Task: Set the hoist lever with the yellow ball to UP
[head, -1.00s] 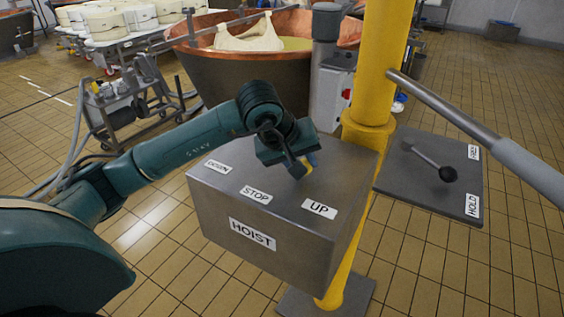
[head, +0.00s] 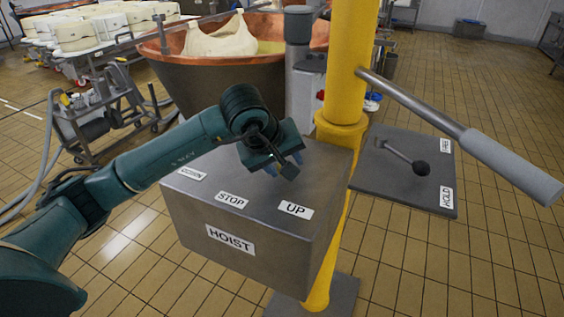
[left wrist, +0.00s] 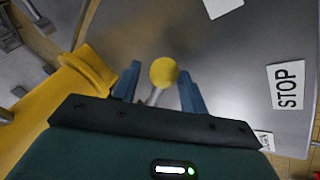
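The hoist box (head: 215,270) is a grey metal box with DOWN, STOP and UP (head: 296,210) labels on top. In the left wrist view the lever's yellow ball (left wrist: 163,72) sits between the two blue fingers of my left gripper (left wrist: 159,88). A gap shows on the ball's left; the right finger is very near it. The fingers look open around it. In the head view my left gripper (head: 288,168) is over the box top, behind the UP label, and hides the ball. The STOP label (left wrist: 287,85) also shows in the left wrist view. My right gripper is out of view.
A yellow post (head: 350,60) stands behind the box, with a grey-handled bar (head: 510,168) reaching out to the right. A plate (head: 390,192) with a black-ball lever (head: 421,168) and a HOLD label is to the right. A copper vat (head: 215,80) stands behind.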

